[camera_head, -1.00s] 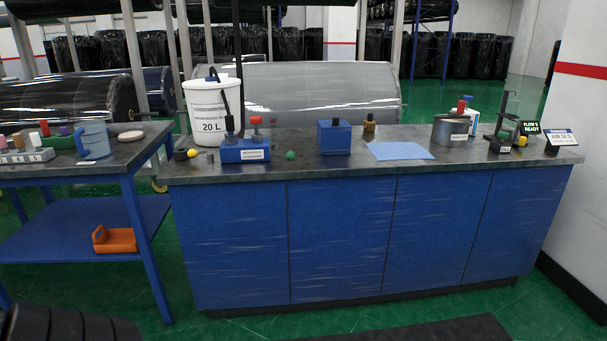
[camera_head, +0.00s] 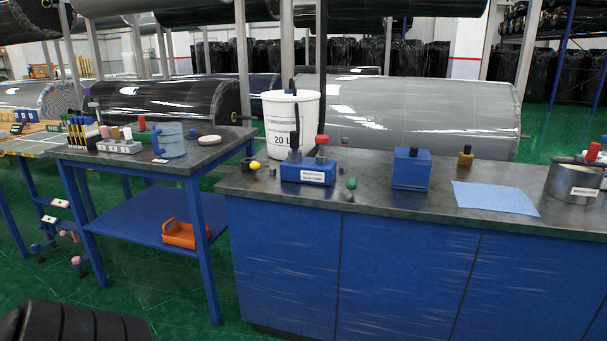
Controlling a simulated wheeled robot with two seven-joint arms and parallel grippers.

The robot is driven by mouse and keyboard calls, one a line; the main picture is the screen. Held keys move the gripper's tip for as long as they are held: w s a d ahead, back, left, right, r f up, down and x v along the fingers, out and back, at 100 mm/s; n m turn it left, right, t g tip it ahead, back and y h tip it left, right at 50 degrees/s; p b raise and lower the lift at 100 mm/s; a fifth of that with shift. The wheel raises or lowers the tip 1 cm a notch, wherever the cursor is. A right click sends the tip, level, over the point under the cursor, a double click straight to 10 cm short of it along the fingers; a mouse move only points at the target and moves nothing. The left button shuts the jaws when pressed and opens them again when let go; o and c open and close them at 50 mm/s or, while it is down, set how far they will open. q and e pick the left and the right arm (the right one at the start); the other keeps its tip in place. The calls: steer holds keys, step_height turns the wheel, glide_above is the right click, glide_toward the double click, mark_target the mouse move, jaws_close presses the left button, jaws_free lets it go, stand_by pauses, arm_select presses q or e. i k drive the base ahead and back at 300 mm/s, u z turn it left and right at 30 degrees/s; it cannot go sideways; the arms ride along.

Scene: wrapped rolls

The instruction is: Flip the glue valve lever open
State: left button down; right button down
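A blue labelled glue unit (camera_head: 308,173) stands on the dark counter in front of a white 20 L bucket (camera_head: 291,118). A small green ball (camera_head: 351,184) shows just right of the unit, low near the counter top. A yellow ball (camera_head: 254,166) with a dark fitting lies to its left. I cannot tell which of these parts is the valve lever or how it is turned. Neither of my grippers is in view.
The counter (camera_head: 385,203) also holds a blue box with a black top (camera_head: 410,171), a brown bottle (camera_head: 465,157), a blue sheet (camera_head: 495,198) and a metal can (camera_head: 574,181).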

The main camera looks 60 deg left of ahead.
mark_target(351, 185)
steer(key=u, duration=0.75)
steer(key=i, duration=1.05)
steer(key=u, duration=0.7)
